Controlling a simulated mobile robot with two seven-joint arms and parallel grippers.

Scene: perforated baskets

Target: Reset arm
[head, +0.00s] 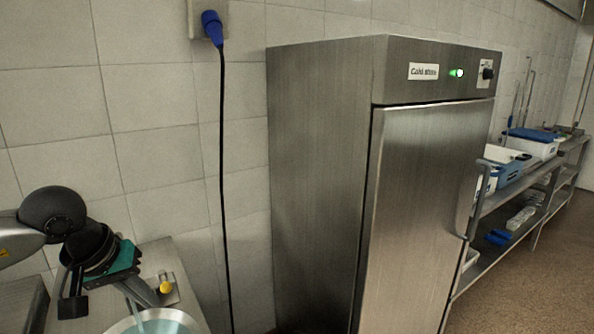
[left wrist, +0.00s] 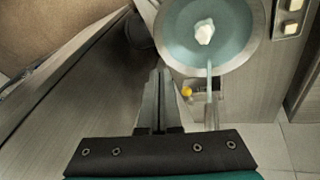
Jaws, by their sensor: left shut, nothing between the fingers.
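My left gripper (left wrist: 158,78) points ahead in the left wrist view. Its two fingers lie together with nothing between them. In the head view my left arm comes in at the left edge, and its dark and green hand hangs over a metal counter (head: 182,312). The fingertips are hard to make out there. In the left wrist view the fingers are near a round teal basin (left wrist: 185,45), apart from it as far as I can tell. My right gripper is not in view.
The basin holds a whitish lump (left wrist: 204,32). A yellow knob (head: 166,287) sits beside it. A tall steel cold store (head: 420,200) stands right of the counter. A black cable (head: 224,180) hangs from a blue plug (head: 212,27). Shelves with baskets (head: 510,172) stand farther right, beside open floor.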

